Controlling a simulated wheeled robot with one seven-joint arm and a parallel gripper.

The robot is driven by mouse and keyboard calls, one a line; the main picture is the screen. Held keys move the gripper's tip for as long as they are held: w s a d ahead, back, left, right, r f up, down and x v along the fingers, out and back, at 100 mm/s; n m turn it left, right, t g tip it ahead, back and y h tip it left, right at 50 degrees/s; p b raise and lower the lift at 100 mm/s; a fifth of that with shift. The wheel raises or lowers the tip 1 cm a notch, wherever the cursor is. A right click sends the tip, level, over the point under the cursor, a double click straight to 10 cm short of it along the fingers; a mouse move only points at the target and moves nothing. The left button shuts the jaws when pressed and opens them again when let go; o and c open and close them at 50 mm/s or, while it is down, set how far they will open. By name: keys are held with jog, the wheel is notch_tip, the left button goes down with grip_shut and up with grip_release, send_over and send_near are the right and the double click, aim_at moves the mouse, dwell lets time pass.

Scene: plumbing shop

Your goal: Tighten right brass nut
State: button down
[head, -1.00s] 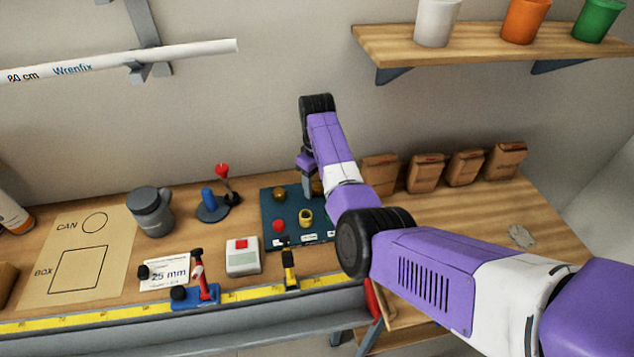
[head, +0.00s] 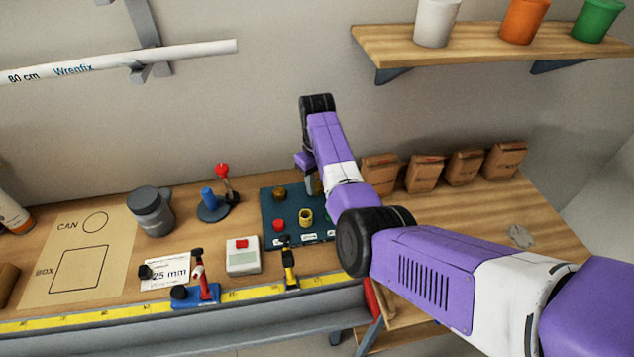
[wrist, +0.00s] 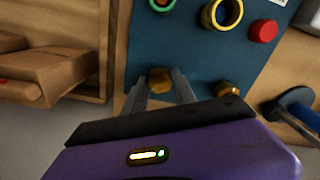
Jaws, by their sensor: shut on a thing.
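The right brass nut (wrist: 160,80) sits on the dark blue panel (wrist: 196,55) in the wrist view. My gripper (wrist: 162,84) has one finger on each side of it and is shut on it. In the head view my gripper (head: 312,186) comes down at the panel's back right, and this nut is hidden behind the fingers and arm. The left brass nut (head: 279,194) stands free at the panel's back left. It also shows in the wrist view (wrist: 228,89), beside my finger.
A red knob (head: 279,225) and a yellow ring (head: 306,217) are on the panel's front part. A blue and red lever stand (head: 212,207) is left of the panel. Brown paper bags (head: 425,174) stand along the wall to the right.

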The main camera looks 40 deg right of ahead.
jog(key=m, duration=0.7)
jog(key=shift+r+p, duration=0.1)
jog(key=shift+p, duration=0.3)
jog(key=m, duration=0.7)
jog(key=shift+w, duration=0.1)
jog(key=m, duration=0.7)
jog(key=shift+m+b, duration=0.35)
jog(key=shift+m, duration=0.05)
jog(key=m, duration=0.3)
jog(key=shift+m+b, duration=0.6)
jog(key=shift+m, duration=1.5)
jog(key=c, duration=1)
grip_release()
